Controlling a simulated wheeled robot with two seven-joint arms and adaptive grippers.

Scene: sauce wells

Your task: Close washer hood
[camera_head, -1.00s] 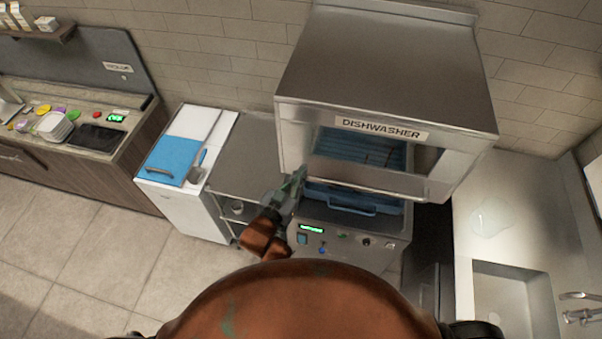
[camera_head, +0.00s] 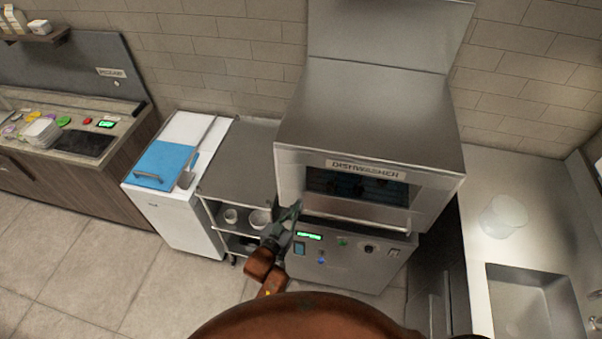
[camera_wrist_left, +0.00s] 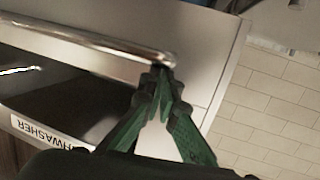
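The dishwasher hood (camera_head: 375,115) is a steel box with a dark front window and a "DISHWASHER" label. Its lower edge is down close to the machine's base (camera_head: 350,268). A bar handle (camera_head: 360,222) runs along the hood's lower front; it also shows in the left wrist view (camera_wrist_left: 95,42). My left gripper (camera_head: 297,206), with green fingers, is at the left end of this handle. In the left wrist view its fingertips (camera_wrist_left: 161,72) are together right at the bar's end; whether the bar is between them is hidden. My right gripper is not in view.
A steel trolley (camera_head: 240,170) with bowls on its shelf stands left of the washer, beside a white cabinet (camera_head: 180,222) with a blue lid. A counter with a sink (camera_head: 530,300) is on the right. Floor on the left is clear.

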